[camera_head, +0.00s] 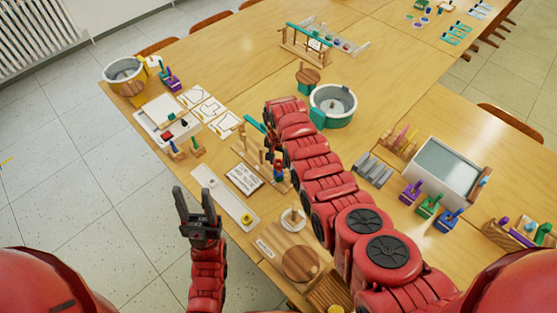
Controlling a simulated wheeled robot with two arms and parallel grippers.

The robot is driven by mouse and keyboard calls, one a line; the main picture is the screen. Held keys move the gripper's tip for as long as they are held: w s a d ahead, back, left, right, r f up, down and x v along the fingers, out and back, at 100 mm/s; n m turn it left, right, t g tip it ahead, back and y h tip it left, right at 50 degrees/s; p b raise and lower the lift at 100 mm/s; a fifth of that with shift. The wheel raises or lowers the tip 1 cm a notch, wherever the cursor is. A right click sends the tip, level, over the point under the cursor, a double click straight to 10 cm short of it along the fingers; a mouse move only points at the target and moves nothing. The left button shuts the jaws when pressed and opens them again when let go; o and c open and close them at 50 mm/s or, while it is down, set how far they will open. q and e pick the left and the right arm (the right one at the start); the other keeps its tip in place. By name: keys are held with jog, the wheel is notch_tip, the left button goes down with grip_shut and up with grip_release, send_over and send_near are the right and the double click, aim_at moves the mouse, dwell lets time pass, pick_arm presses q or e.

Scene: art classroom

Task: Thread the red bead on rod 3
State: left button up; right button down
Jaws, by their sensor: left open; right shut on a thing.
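My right arm reaches forward over the table and its end bends down at the bead area. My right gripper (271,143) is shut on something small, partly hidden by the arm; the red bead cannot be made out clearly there. A wooden stand with upright rods (249,148) is just left of and below this gripper. Small blue and red pieces (278,170) show at its right end, close to the arm. The rod numbers are too small to read. My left gripper (196,205) is open and empty, fingers up, off the table's left edge.
A white strip tray (238,212) with a yellow piece and a printed card (244,179) lie near the left edge. A white tray (164,124) holds red and dark pieces. A grey-and-teal pot (333,105) stands beyond the arm. A round wooden disc (300,264) lies near the front.

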jog(key=shift+c, duration=1.8)
grip_release()
jog(key=shift+r, duration=0.1)
jog(key=shift+w+r, duration=0.1)
jog(key=shift+r, duration=0.1)
notch_tip(320, 180, up, 7)
jog(key=b, duration=0.3)
notch_tip(320, 180, up, 10)
jog(key=p, duration=0.8)
jog(key=shift+f, duration=0.15)
